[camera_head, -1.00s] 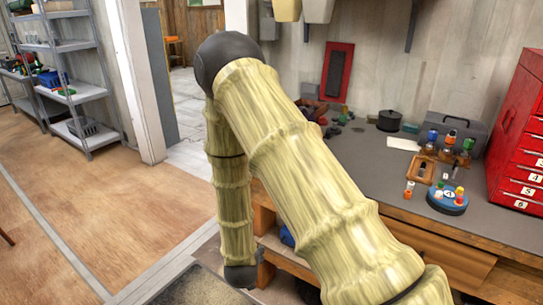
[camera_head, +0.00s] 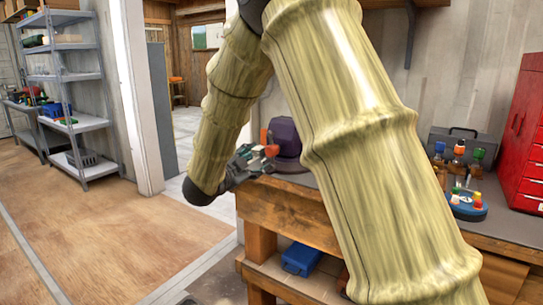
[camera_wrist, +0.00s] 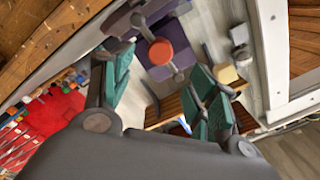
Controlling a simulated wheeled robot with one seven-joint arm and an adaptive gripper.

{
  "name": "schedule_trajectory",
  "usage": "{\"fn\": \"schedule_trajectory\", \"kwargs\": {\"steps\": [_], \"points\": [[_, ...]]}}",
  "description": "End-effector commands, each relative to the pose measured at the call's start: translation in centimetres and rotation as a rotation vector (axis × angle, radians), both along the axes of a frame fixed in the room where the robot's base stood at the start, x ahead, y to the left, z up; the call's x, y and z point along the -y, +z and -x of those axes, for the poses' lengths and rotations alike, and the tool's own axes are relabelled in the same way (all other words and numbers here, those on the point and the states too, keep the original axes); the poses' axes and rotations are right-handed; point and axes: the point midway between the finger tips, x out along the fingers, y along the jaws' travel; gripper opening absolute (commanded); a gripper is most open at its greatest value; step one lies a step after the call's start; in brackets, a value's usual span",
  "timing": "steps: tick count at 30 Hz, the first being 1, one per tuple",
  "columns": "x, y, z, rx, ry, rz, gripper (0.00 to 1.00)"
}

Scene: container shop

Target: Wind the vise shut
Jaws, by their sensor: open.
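The purple vise (camera_head: 286,137) sits at the left end of the workbench, partly hidden by my upper arm. A red-orange knob-like part shows close to my fingers. In the wrist view the vise (camera_wrist: 183,62) lies beyond my fingers, and its round red-orange knob (camera_wrist: 160,52) shows between them. My gripper (camera_head: 256,156) is at about bench-top height, just left of the vise. In the wrist view my gripper (camera_wrist: 168,66) has its teal-padded fingers spread wide, with nothing held between them. I cannot tell whether a finger touches the vise.
The wooden workbench (camera_head: 285,207) runs right, with a blue box (camera_head: 302,258) on its lower shelf. A blue round tray (camera_head: 464,206), a grey toolbox (camera_head: 456,146) and a red drawer cabinet (camera_head: 523,150) stand at its right. The floor left of the bench is clear.

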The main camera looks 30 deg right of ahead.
Motion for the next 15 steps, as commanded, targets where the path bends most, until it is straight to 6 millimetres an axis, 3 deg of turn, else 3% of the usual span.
{"fn": "schedule_trajectory", "kwargs": {"steps": [15], "points": [[7.1,0.0,-3.2,-0.002,0.000,0.001,0.58]]}}
